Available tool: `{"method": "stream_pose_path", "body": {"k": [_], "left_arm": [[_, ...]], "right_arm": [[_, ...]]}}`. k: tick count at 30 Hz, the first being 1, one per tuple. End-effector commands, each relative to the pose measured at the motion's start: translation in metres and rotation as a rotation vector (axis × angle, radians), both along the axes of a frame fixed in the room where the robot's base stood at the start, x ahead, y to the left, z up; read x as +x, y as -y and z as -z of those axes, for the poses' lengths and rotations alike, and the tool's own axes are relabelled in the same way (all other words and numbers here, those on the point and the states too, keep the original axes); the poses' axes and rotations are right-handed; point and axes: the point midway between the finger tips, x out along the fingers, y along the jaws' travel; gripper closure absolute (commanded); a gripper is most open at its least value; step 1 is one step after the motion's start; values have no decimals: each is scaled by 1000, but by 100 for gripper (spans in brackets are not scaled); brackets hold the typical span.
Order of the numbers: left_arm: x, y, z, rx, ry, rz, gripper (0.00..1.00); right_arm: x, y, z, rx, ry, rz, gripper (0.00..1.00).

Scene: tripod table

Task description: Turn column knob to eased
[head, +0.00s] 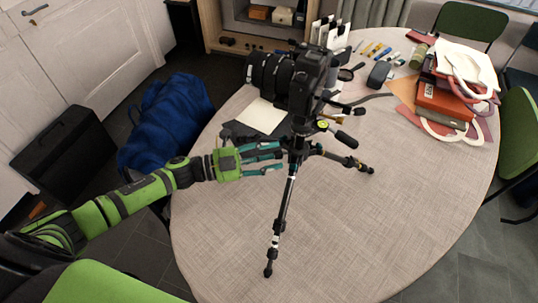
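A black camera (307,80) is mounted on a black tripod (284,205) that stands on the round table with its legs spread. Handles stick out to the right below the camera, near a small yellow-green round part (322,125). The column knob is too small to pick out for certain around the tripod's shoulder. My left gripper (282,157) comes in level from the left, with its teal fingers apart and pointing at the tripod just below the head. The fingertips are close to the column; I cannot tell whether they touch it. My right gripper is out of view.
The round table (400,225) is clear at the front and right. Green chairs (519,140) surround the table.

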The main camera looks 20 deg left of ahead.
Motion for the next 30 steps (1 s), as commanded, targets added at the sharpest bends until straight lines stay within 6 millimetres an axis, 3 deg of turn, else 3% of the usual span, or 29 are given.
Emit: {"method": "stream_pose_path", "body": {"k": [8, 21, 30], "left_arm": [[-11, -19, 1, 3, -3, -1, 55], [-55, -91, 1, 3, -3, -1, 55], [-62, -103, 0, 1, 1, 0, 55]], "right_arm": [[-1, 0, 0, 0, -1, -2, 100], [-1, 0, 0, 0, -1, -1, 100], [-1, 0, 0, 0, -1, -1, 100]]}}
